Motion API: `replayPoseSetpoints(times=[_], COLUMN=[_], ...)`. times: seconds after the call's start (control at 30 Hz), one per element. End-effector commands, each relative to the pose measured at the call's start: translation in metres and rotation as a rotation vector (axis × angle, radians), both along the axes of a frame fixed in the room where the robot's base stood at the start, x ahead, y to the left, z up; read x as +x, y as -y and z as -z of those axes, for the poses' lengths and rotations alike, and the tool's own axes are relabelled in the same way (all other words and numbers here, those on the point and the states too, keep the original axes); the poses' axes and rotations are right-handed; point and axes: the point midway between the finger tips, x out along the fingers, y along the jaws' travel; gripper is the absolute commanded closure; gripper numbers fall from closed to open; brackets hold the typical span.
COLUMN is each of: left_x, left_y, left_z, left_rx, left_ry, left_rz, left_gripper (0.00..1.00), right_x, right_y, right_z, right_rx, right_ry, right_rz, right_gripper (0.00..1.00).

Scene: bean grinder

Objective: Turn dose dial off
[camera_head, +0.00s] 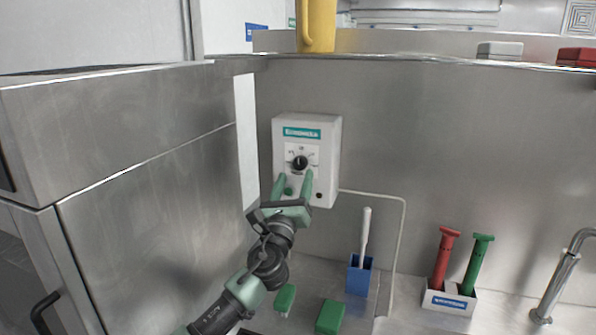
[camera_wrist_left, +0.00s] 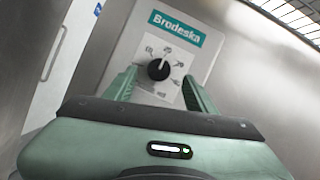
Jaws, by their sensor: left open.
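The dose dial (camera_head: 299,162) is a black round knob on a white wall-mounted box (camera_head: 329,160) with a teal label. The dial also shows in the left wrist view (camera_wrist_left: 158,69), on a pale scale plate, with its white pointer mark toward the right. My left gripper (camera_head: 294,178) is open, its green fingers pointing up at the box just below the dial. In the left wrist view my left gripper (camera_wrist_left: 160,85) has one finger on each side of the dial; whether either touches it I cannot tell. My right gripper is not in view.
A steel cabinet (camera_head: 150,175) stands close on the left of my arm. On the counter are green blocks (camera_head: 330,317), a blue holder (camera_head: 359,277) with a white-handled tool, and a white holder (camera_head: 449,302) with red and green tools. A yellow pitcher (camera_head: 318,25) stands on the ledge above.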

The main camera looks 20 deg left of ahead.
Motion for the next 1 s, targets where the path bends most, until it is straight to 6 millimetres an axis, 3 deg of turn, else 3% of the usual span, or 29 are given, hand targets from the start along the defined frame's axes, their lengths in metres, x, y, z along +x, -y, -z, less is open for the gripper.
replayPoseSetpoints(times=[0.23,0.4,0.57,0.8,1.0], left_x=[0.029,0.034,0.034,0.034,0.034], left_y=[-0.002,-0.003,-0.003,-0.003,-0.002], left_z=[-0.012,-0.013,-0.013,-0.013,-0.013], left_rx=[-0.001,-0.002,-0.003,-0.003,-0.014], left_ry=[-0.001,-0.001,-0.001,-0.001,-0.002], left_rz=[0.000,0.000,0.000,0.000,0.001], left_gripper=[0.45,0.45,0.45,1.00,1.00], right_x=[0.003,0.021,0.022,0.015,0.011], right_y=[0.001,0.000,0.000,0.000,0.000], right_z=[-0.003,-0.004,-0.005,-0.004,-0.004], right_rx=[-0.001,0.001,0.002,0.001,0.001], right_ry=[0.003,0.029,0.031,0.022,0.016], right_rz=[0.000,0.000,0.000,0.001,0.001], right_gripper=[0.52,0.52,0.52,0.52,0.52])
